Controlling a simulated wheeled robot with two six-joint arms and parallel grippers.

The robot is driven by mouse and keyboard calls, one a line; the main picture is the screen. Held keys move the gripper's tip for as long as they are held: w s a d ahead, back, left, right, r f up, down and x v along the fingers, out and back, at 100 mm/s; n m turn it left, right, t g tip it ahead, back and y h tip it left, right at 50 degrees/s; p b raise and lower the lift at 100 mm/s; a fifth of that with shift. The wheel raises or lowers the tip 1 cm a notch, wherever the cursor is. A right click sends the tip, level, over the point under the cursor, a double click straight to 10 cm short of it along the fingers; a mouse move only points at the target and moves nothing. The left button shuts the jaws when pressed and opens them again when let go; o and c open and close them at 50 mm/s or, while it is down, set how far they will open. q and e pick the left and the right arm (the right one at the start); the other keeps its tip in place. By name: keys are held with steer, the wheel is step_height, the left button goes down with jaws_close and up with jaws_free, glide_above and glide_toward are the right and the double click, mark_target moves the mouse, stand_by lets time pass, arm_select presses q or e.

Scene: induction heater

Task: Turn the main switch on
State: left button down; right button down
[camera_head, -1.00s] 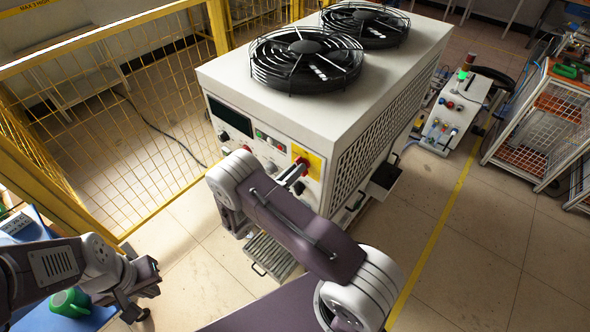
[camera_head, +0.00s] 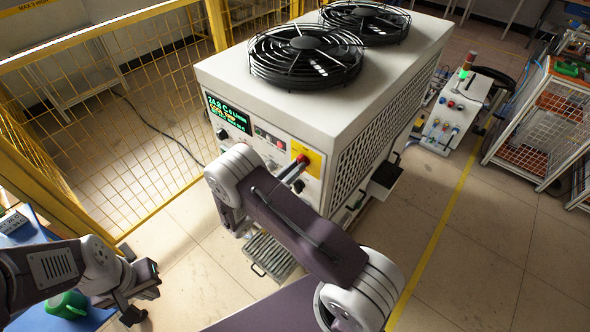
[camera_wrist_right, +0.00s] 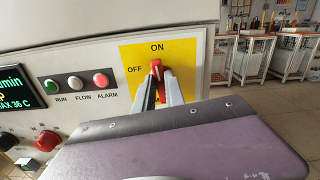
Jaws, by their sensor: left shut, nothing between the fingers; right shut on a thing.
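The main switch is a red rotary handle on a yellow plate (camera_wrist_right: 131,62) marked ON and OFF. In the right wrist view the red handle (camera_wrist_right: 156,66) stands upright, pointing to ON. My right gripper (camera_wrist_right: 158,80) is shut on the handle. In the head view the switch (camera_head: 303,158) sits on the front panel of the white machine (camera_head: 260,98), partly hidden by my right arm. My left gripper (camera_head: 138,300) is shut and empty at the lower left, well away from the machine.
The machine's display (camera_head: 229,114) is lit with green and yellow text. RUN, FLOW and ALARM lamps (camera_wrist_right: 76,82) sit beside the switch. A yellow mesh fence (camera_head: 130,110) stands at the left. A green object (camera_head: 68,305) lies on a blue surface at lower left.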

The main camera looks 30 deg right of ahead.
steer(key=shift+m, duration=0.7)
steer(key=shift+b, duration=0.3)
steer(key=c, duration=1.4)
jaws_free()
steer(key=b+v, duration=0.2)
steer(key=v, duration=0.7)
